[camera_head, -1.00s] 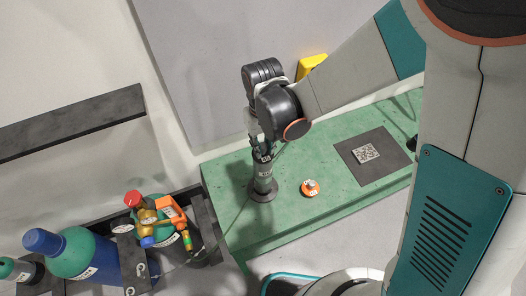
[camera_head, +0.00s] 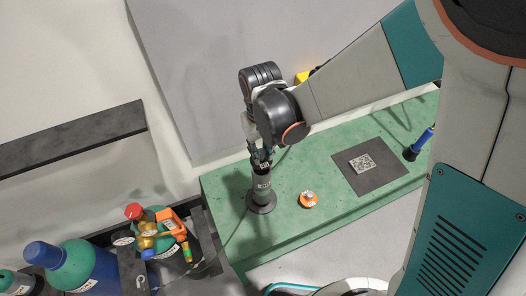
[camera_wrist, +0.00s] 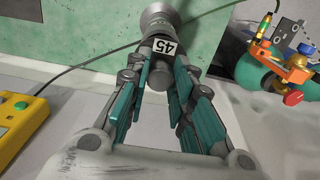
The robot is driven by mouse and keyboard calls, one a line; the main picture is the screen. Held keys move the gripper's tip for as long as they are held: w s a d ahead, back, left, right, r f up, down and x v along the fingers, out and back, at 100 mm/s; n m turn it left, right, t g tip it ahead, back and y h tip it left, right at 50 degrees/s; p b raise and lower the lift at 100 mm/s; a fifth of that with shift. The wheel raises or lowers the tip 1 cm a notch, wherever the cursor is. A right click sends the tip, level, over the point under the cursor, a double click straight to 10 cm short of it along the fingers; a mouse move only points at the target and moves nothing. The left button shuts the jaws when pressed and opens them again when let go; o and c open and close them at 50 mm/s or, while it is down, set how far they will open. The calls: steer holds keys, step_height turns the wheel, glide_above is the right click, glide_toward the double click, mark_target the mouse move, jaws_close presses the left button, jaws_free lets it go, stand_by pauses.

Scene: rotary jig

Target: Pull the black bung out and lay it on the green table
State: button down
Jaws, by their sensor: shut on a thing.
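The upright grey jig post (camera_head: 262,187) stands on a round dark base on the green table (camera_head: 225,195). My gripper (camera_head: 261,155) is over its top, pointing down. In the wrist view my gripper (camera_wrist: 160,70) is shut on the black bung (camera_wrist: 158,76), whose dark body shows between the teal finger pads. A white tag marked 45 (camera_wrist: 163,46) sits just beyond it, by the post's end (camera_wrist: 160,20). The bung appears in line with the post; I cannot tell whether it is still seated in it or how far it is out.
An orange-and-white round piece (camera_head: 308,199) and a dark mat with a coded plate (camera_head: 362,163) lie on the table. A blue-handled tool (camera_head: 420,144) is at its right end. Gas cylinders (camera_head: 75,262) stand lower left. A yellow box (camera_wrist: 20,120) shows in the wrist view.

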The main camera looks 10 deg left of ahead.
steer(key=shift+r+p, duration=0.65)
steer(key=shift+r, duration=0.65)
